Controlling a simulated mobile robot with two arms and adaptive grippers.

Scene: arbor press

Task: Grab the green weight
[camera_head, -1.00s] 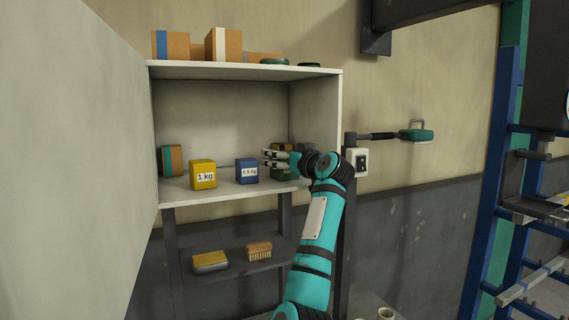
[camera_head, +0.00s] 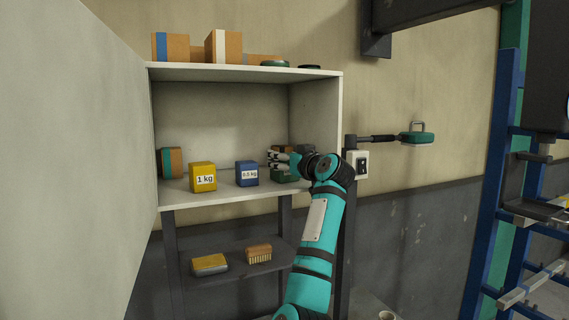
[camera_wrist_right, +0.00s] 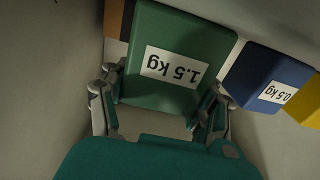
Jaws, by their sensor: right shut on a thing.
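The green weight (camera_head: 284,177), labelled 1.5 kg, is at the right end of the cabinet's upper shelf, partly hidden by my right gripper (camera_head: 279,160). In the right wrist view the green weight (camera_wrist_right: 178,45) fills the top middle, its label upside down. My right gripper (camera_wrist_right: 160,92) is shut on it, one finger at each side. The blue 0.5 kg weight (camera_head: 247,173) and the yellow 1 kg weight (camera_head: 203,177) stand to its left on the shelf. My left gripper is not in view.
An orange and teal box (camera_head: 171,162) stands at the shelf's left end. Boxes (camera_head: 223,45) sit on the cabinet top (camera_head: 240,72). A yellow-topped sponge (camera_head: 210,264) and a brush (camera_head: 259,253) lie on the lower shelf. The cabinet's right side wall (camera_head: 325,110) is close to my gripper.

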